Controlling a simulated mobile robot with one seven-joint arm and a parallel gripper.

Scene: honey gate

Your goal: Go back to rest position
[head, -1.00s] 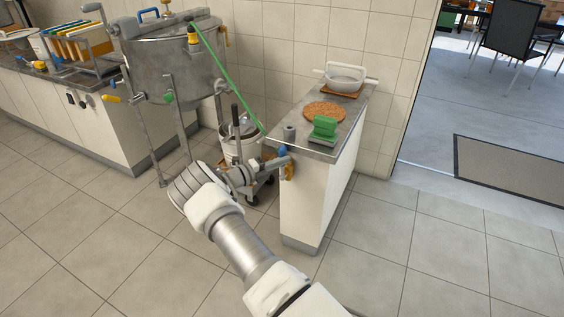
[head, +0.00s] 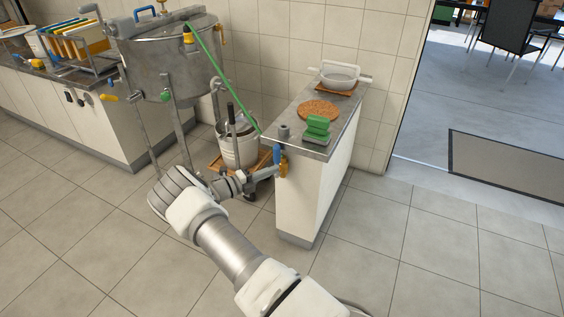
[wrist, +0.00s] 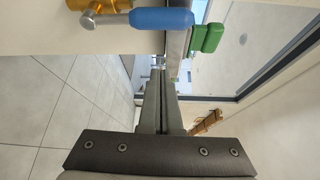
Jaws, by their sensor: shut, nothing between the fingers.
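My gripper (head: 272,172) is at the end of my outstretched arm, in the middle of the head view. Its fingers, also in the wrist view (wrist: 158,105), lie together, shut with nothing between them. In the head view the tips appear close to a valve with a blue handle (head: 277,155) and brass body (head: 283,169) on the near end of the counter. In the wrist view the blue handle (wrist: 162,19) lies above the fingertips, apart from them. Whether the tips touch the valve body cannot be told.
The narrow counter (head: 297,143) holds a green block-like object (head: 317,130), a cork disc (head: 319,110) and a white-handled strainer (head: 340,76). A steel tank (head: 172,65) and a white bucket (head: 238,150) stand left of it. The tiled floor (head: 430,250) at right is free.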

